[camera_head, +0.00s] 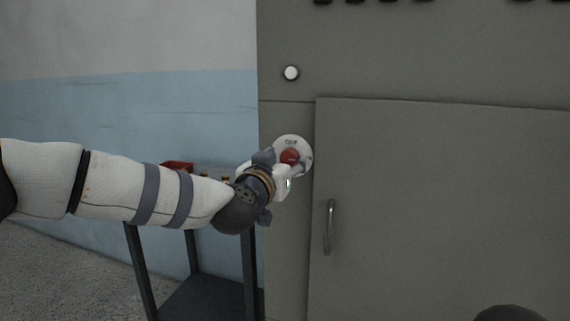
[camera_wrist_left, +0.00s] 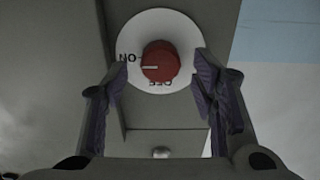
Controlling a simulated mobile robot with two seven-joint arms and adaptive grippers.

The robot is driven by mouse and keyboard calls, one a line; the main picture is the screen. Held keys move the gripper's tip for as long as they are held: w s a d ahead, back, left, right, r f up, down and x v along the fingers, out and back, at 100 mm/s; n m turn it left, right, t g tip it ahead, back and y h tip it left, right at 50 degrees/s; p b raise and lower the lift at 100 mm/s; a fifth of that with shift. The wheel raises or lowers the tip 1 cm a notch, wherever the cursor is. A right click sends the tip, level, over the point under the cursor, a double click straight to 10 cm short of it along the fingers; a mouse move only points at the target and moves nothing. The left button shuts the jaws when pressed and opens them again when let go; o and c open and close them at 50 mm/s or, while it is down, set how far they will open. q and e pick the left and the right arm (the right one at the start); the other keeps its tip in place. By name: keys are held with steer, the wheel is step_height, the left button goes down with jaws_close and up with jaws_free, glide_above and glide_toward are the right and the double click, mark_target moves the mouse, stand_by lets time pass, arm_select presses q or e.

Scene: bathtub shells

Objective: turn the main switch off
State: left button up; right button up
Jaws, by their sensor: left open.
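The main switch is a red round knob (camera_head: 289,157) on a white disc (camera_head: 303,142), mounted on the grey cabinet's left strip. In the left wrist view the knob (camera_wrist_left: 160,62) has a white mark pointing left to the inverted word ON; inverted OFF is below it. My left gripper (camera_head: 279,162) is at the switch. In the wrist view its open fingers (camera_wrist_left: 161,83) stand on either side of the knob with gaps between; whether they reach its depth I cannot tell. The gripper partly hides the disc in the head view.
The grey cabinet (camera_head: 440,200) fills the right side, with a door handle (camera_head: 329,227) below right of the switch and a white round button (camera_head: 291,73) above. A dark-framed stand (camera_head: 205,297) with a red item (camera_head: 177,166) is behind my left arm.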

arm_select(q)
steer(key=shift+w+d, duration=0.2)
steer(key=shift+w, duration=0.4)
steer(key=shift+c, duration=0.4)
steer(key=c, duration=1.1)
steer(key=shift+o, duration=0.2)
